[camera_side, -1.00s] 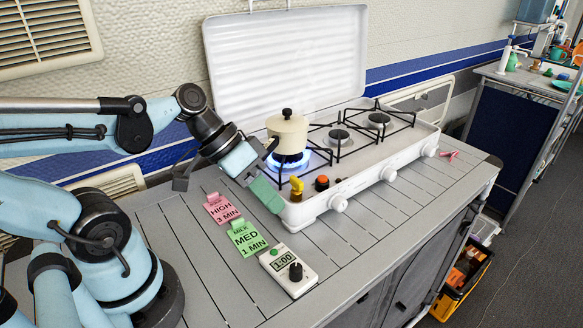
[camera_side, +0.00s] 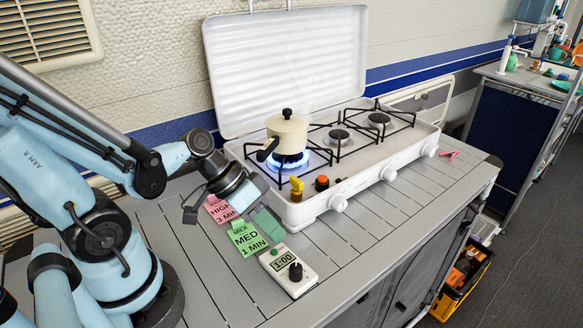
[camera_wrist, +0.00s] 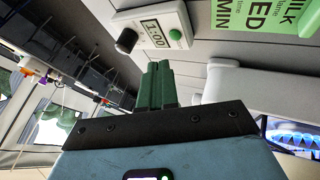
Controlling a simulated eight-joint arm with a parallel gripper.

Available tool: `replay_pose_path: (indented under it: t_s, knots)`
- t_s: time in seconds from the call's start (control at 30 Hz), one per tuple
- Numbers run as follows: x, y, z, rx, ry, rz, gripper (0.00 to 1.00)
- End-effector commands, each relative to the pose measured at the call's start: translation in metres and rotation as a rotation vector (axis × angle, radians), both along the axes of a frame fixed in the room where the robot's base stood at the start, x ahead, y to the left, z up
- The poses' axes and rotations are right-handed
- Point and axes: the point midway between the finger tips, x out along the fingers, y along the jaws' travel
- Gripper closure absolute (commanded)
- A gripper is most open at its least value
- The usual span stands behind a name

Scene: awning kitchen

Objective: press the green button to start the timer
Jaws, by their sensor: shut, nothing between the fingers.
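The white timer (camera_side: 299,279) lies on the grey slatted counter in front of the stove. Its display reads 1:00. The green button (camera_side: 273,252) sits at its upper left in the side view, above a black knob. In the wrist view the timer (camera_wrist: 152,19) is at the top, with the green button (camera_wrist: 175,34) beside the display. My gripper (camera_side: 269,223) is shut and empty, its green fingers pointing toward the timer from just behind it. In the wrist view the shut fingers (camera_wrist: 157,75) appear just below the button, apart from it.
The white stove (camera_side: 318,204) stands right of my gripper, with a cream pot (camera_side: 287,134) over a lit blue flame. A pink card (camera_side: 221,210) and a green card (camera_side: 246,239) lie left of my gripper. The counter right of the timer is clear.

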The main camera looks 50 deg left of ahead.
Motion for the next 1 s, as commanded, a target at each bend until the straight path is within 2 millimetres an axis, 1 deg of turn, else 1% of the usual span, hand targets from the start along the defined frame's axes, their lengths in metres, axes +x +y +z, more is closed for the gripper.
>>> replay_pose_path:
  t_s: [0.1,0.33,1.0]
  knots:
    - [0.000,0.000,-0.007,0.000,0.000,0.000,1.00]
    - [-0.001,0.000,-0.014,0.000,0.000,0.000,1.00]
    - [-0.001,0.000,-0.016,0.000,0.000,0.000,1.00]
